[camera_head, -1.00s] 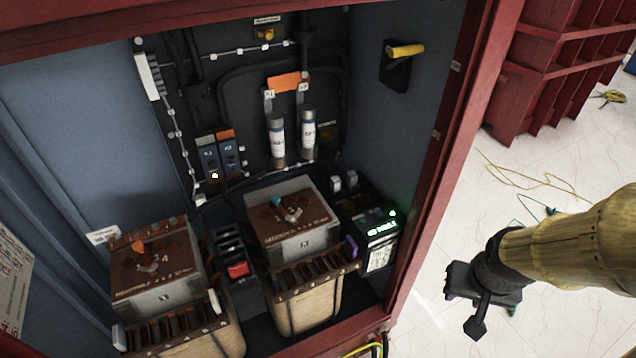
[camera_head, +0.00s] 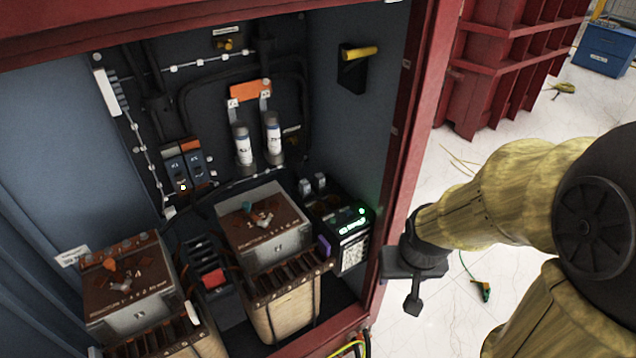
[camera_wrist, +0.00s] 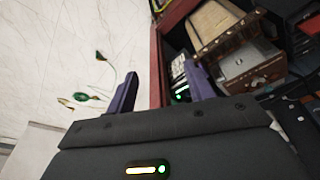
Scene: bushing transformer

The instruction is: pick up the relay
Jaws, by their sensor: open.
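Two small blue modules with orange or grey tops, which look like the relays (camera_head: 188,167), sit side by side on the cabinet's back panel; one shows a small light. A black box with green lights (camera_head: 350,238) stands at the cabinet's lower right; I cannot tell if it counts as a relay. The green-lit box also shows by the right finger in the wrist view (camera_wrist: 180,92).
The red cabinet frame (camera_head: 405,120) stands between my arm and the inside. Two brown-topped transformers (camera_head: 262,218) and a black block with a red part (camera_head: 214,278) fill the cabinet floor. White fuses (camera_head: 243,150) stand on the back panel.

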